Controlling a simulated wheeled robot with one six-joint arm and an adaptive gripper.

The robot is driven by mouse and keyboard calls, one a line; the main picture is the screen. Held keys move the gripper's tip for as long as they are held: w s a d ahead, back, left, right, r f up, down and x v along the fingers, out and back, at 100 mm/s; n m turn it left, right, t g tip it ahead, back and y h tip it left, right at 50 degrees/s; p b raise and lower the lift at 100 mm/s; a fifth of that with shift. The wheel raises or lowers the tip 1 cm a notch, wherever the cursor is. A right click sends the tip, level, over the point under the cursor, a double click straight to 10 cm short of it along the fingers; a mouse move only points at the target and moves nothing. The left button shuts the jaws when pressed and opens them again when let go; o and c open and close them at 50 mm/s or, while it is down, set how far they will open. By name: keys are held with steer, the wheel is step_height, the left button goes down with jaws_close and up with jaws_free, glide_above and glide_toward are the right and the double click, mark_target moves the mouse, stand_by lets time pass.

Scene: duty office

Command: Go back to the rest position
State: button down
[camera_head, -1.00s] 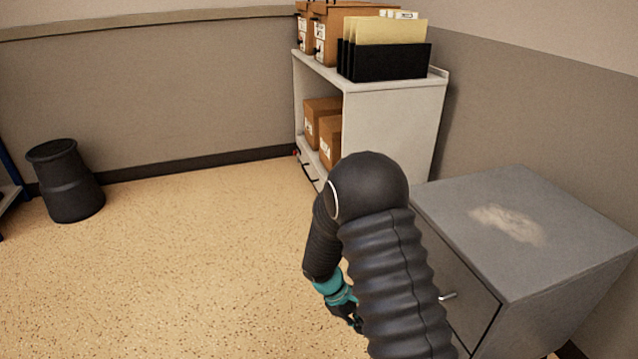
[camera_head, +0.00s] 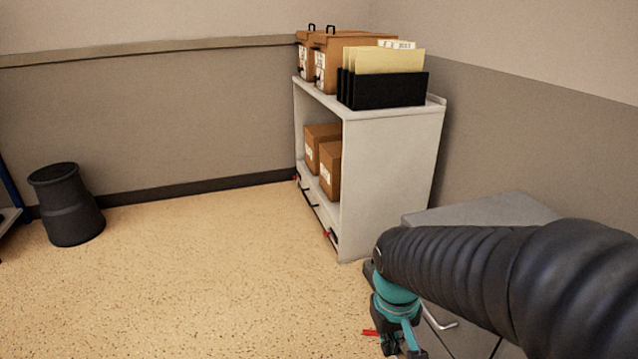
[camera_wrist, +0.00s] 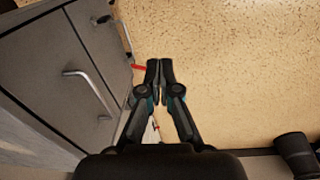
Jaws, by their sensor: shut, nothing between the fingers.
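My gripper (camera_wrist: 159,78) points down over the speckled floor in the wrist view, its two fingers together with nothing between them. In the head view my gripper (camera_head: 405,350) shows at the bottom, partly cut off by the frame edge, in front of the grey drawer cabinet (camera_head: 480,211). My dark ribbed arm crosses in front of that cabinet and hides much of it. The cabinet's front (camera_wrist: 65,60) with a bar handle shows at the left of the wrist view.
A pale shelf unit (camera_head: 392,170) holds boxes (camera_head: 357,60) and a black file holder (camera_head: 385,91). A black bin (camera_head: 68,205) stands at the left wall. A red item (camera_head: 370,332) shows beside my gripper.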

steer(key=s+d+r+m+t, duration=0.2)
steer(key=s+r+t, duration=0.3)
steer(key=r, duration=0.6)
steer(key=shift+s+d+r+y+p, duration=0.35)
steer(key=shift+s+d, duration=0.2)
steer(key=shift+s, duration=0.45)
steer(key=shift+f, duration=0.1)
